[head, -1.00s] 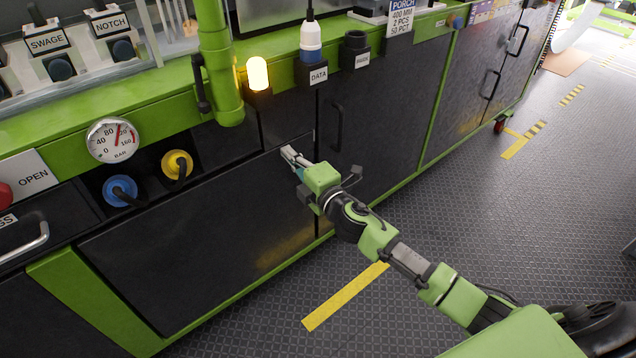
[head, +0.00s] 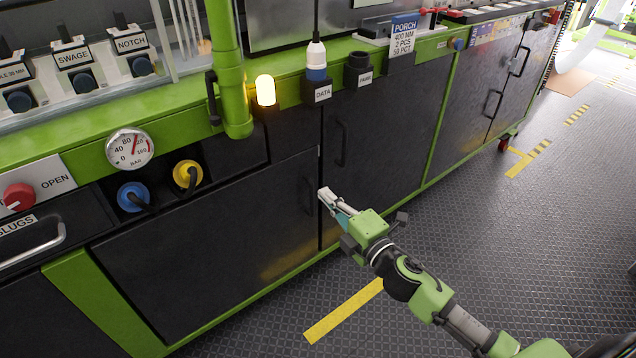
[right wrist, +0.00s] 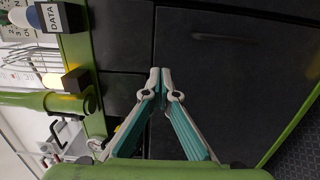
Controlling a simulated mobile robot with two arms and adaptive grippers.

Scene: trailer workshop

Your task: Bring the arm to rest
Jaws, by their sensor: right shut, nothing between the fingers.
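My right gripper (head: 326,196) is in front of the dark cabinet doors below the green bench, at the end of my green and black arm reaching in from the lower right. In the right wrist view its two fingertips (right wrist: 160,78) meet, with nothing between them. The fingers point toward a dark door panel (right wrist: 225,60), and I cannot tell the exact gap to it. My left gripper is in neither view now.
The green bench edge (head: 180,93) carries a lit amber lamp (head: 266,90), a DATA connector (head: 317,72) and a pressure gauge (head: 130,149). A door handle (head: 341,143) stands out above the gripper. Open floor (head: 470,230) lies to the right.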

